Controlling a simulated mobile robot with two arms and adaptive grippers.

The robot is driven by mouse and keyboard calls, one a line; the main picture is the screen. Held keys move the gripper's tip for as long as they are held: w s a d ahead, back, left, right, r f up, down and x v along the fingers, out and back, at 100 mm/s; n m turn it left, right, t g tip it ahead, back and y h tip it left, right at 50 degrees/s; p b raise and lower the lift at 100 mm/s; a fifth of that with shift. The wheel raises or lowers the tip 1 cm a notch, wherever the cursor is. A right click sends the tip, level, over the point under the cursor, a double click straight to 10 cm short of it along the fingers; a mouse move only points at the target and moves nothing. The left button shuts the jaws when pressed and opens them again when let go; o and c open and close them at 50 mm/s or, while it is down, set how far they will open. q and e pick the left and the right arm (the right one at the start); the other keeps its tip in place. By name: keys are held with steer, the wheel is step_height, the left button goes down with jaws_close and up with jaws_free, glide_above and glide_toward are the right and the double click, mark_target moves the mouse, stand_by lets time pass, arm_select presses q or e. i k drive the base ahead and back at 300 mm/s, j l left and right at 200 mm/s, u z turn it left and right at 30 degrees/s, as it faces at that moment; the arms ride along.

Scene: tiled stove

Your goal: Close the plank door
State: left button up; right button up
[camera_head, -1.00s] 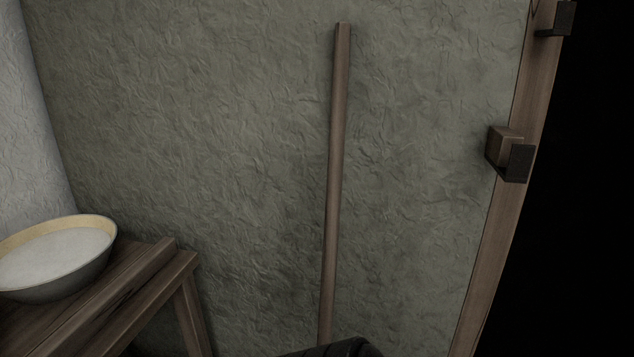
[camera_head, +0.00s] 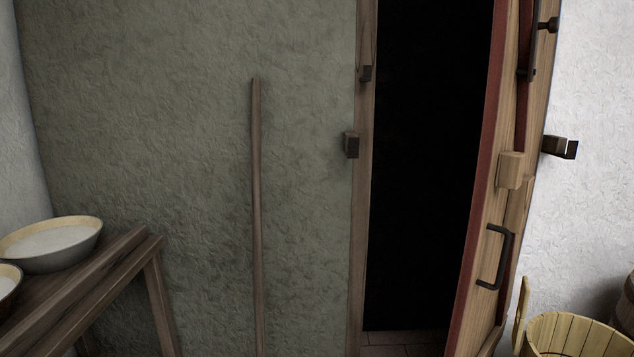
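The plank door (camera_head: 508,215) stands open on the right side of the head view, seen nearly edge-on. It has a dark metal handle (camera_head: 495,257) low on its face, a wooden block above that and dark ironwork near the top. The dark doorway (camera_head: 425,180) is open between the door and the wooden door post (camera_head: 363,220). A dark bracket (camera_head: 351,145) sits on the post side. Neither of my grippers shows in this view.
A wooden bench (camera_head: 95,285) with bowls (camera_head: 60,262) stands at the left. A wooden pole (camera_head: 257,210) leans upright on the wall. A wooden tub (camera_head: 570,335) stands at the lower right beside the door, with a darker barrel (camera_head: 626,310) at the right edge.

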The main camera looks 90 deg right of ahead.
mark_target(514, 112)
steer(key=z, duration=2.4)
steer(key=i+l+z, duration=0.1)
steer(key=z, duration=0.4)
steer(key=i+l+z, duration=0.15)
steer(key=z, duration=0.3)
steer(key=i+z, duration=0.2)
steer(key=z, duration=0.3)
steer(key=k+j+z, duration=0.15)
steer(key=k+z, duration=0.25)
steer(key=j+z, duration=0.35)
steer(key=k+l, duration=0.05)
steer(key=l, duration=0.05)
